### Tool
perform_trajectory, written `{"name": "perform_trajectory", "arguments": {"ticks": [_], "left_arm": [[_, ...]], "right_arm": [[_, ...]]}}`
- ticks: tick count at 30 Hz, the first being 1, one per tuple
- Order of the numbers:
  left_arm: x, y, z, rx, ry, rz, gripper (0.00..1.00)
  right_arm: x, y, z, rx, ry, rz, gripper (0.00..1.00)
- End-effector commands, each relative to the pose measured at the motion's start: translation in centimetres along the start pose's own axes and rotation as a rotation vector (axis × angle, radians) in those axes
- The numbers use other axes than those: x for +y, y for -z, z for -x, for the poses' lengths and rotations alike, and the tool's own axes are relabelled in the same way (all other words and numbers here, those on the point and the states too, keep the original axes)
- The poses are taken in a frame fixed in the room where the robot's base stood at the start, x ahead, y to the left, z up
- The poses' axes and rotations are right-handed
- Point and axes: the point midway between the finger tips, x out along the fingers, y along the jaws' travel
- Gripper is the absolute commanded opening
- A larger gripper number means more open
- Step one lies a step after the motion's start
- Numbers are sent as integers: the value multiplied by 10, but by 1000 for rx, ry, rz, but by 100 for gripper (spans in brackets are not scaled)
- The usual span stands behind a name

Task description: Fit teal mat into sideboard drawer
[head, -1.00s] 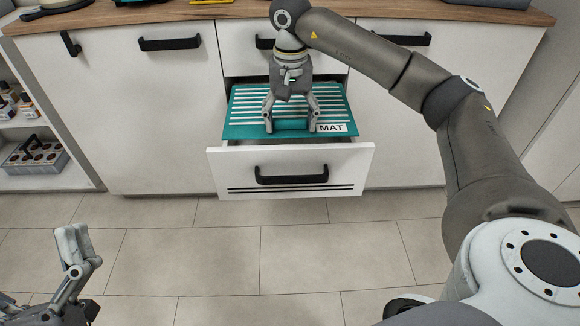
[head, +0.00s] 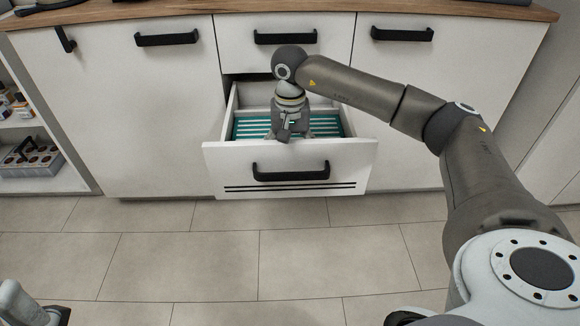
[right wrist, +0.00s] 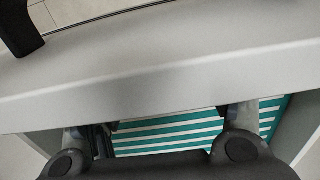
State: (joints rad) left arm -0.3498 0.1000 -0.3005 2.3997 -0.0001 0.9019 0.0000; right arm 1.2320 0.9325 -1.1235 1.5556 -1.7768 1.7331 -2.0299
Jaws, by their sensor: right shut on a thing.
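The teal mat (head: 248,128) with white stripes lies down inside the open sideboard drawer (head: 228,168), below the rim of its walls. It also shows in the right wrist view (right wrist: 168,135), behind the inside of the drawer front (right wrist: 160,75). My right gripper (head: 292,132) reaches down into the drawer and is shut on the mat. Its fingertips and the mat's near edge are hidden behind the drawer front in the head view. My left gripper (head: 22,302) is only partly in view at the bottom left, away from the drawer, and its jaw opening cannot be made out.
The closed upper drawer (head: 235,52) is above the open one, with cupboard doors on both sides. A wooden worktop (head: 290,10) runs along the top. An open shelf at the left holds a grey crate (head: 30,163). The tiled floor (head: 210,250) in front is clear.

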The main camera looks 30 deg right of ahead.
Motion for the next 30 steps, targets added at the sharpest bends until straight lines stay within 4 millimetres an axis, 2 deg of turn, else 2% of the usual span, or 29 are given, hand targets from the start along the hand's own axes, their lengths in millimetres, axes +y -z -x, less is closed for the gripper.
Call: {"name": "perform_trajectory", "arguments": {"ticks": [1, 3, 6, 17, 18, 21, 23, 30], "left_arm": [[0, -2, 7, -1, 0, 0, 100], [0, -3, 12, -1, 0, 0, 100], [0, -4, 16, -2, 0, 0, 100], [0, -4, 17, -5, 0, 0, 100], [0, -5, 16, -4, 0, 0, 100], [0, -4, 16, -4, -1, 0, 100], [0, -4, 16, -4, 0, 0, 100], [0, -3, 14, 1, -1, 0, 100]], "right_arm": [[0, 0, -13, -1, -1, -1, 41], [1, 0, -26, -2, -2, -1, 41], [0, 0, -38, 0, 0, -1, 41], [0, 0, -41, 0, 0, 0, 41], [0, 0, -42, -1, -1, 0, 74], [0, 0, -41, -1, -1, 0, 87], [0, 0, -41, -1, -1, 0, 93], [0, 0, -41, -1, 0, 0, 93]]}}
